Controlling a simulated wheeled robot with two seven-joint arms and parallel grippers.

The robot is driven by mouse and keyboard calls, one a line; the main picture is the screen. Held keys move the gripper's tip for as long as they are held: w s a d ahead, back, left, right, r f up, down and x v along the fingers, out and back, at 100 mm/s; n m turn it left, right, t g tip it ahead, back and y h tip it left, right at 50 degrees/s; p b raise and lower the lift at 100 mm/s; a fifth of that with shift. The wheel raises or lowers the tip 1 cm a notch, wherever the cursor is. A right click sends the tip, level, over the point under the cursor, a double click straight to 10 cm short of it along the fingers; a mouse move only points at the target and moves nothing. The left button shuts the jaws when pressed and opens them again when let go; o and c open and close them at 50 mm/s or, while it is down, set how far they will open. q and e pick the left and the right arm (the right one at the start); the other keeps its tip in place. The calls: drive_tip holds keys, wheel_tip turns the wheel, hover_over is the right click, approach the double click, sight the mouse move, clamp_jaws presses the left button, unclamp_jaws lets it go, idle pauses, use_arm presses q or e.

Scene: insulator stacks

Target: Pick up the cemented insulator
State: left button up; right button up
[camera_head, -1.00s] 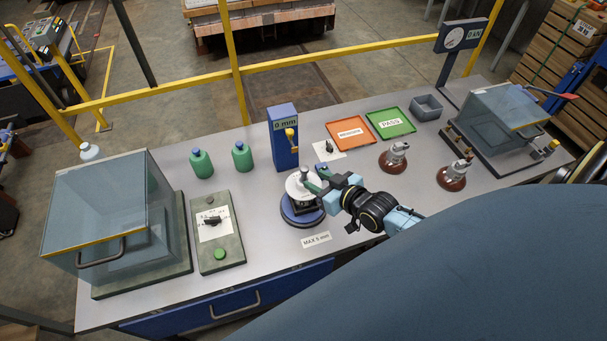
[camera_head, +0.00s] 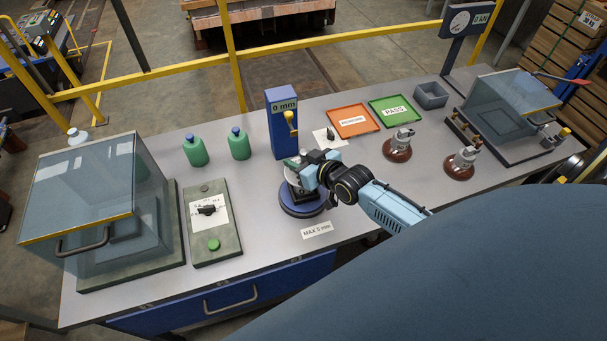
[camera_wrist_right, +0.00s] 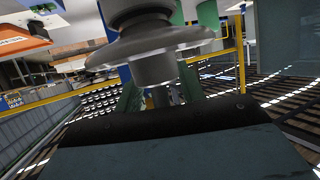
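A pale disc insulator with a grey metal cap sits on the round blue stand (camera_head: 303,209) near the table's middle; its white disc (camera_head: 291,176) is partly hidden by my right gripper (camera_head: 296,165). In the right wrist view its grey metal body (camera_wrist_right: 150,45) fills the top centre, with the narrow end pointing toward my green fingers (camera_wrist_right: 160,92). The fingers stand on either side of that end; whether they press on it cannot be told. Two brown insulators (camera_head: 398,147) (camera_head: 461,165) with grey caps stand on the table to the right. My left gripper is not in view.
A blue post reading 0 mm (camera_head: 283,125) stands close behind the stand. Orange (camera_head: 353,134) and green (camera_head: 376,104) trays and a grey bin (camera_head: 431,95) lie behind. Glass-covered boxes stand at left (camera_head: 90,190) and right (camera_head: 505,100). Green bottles (camera_head: 195,152) stand left of the post.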

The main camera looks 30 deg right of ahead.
drive_tip(key=shift+s, duration=0.1)
drive_tip(key=c, duration=0.8)
drive_tip(key=shift+f, duration=0.15)
clamp_jaws()
drive_tip(key=shift+s+a+f, duration=0.1)
drive_tip(key=shift+s+f, duration=0.1)
drive_tip(key=shift+w+r, duration=0.1)
drive_tip(key=shift+r, duration=0.1)
